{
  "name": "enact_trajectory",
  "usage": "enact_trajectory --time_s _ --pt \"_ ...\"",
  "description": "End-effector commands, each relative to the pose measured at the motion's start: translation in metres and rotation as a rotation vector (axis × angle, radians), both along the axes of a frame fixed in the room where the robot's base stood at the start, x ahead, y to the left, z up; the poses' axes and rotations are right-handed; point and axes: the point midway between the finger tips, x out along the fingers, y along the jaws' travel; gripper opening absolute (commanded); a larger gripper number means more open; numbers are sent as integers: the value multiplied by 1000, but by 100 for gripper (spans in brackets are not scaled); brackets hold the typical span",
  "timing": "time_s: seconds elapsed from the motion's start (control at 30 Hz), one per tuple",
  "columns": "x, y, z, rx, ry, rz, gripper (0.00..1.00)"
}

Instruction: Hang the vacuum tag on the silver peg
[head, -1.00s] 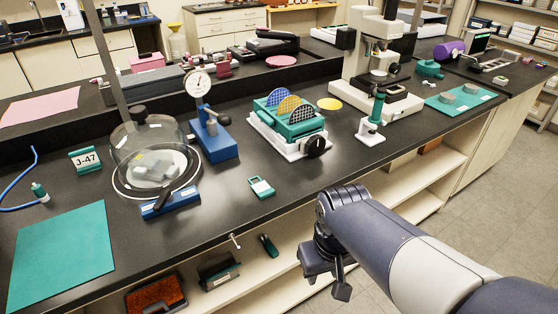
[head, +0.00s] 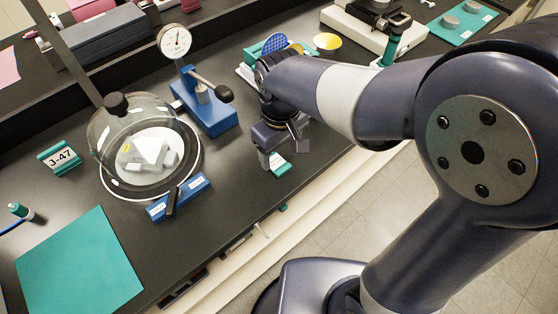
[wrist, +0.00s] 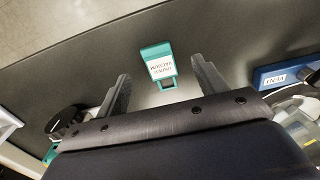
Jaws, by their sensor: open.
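The vacuum tag is a small teal tag with a white label and a slot at one end. It lies flat on the black bench near the front edge. It shows in the wrist view (wrist: 158,60) between and just beyond my fingertips, and in the head view (head: 279,166), partly hidden by my gripper. My gripper (head: 283,152) is open and empty above the tag; its two fingers (wrist: 160,76) flank the tag's slotted end in the wrist view. The silver peg (head: 262,230) is small at the bench's front side, left of and below the gripper in the head view.
The wafer rack is mostly hidden behind my arm. A teal mat (head: 80,265) lies at the left. The bench between mat and gripper is mostly clear.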

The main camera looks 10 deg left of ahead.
Motion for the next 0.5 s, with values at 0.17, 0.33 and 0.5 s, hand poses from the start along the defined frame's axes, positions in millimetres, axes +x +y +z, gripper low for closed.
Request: enact_trajectory --time_s 0.17,0.33,0.5 --pt "-1 -3 -14 -2 3 -2 67" --pt "-1 -9 -40 -3 4 -3 67" --pt "0 -8 -55 -1 1 -2 67"
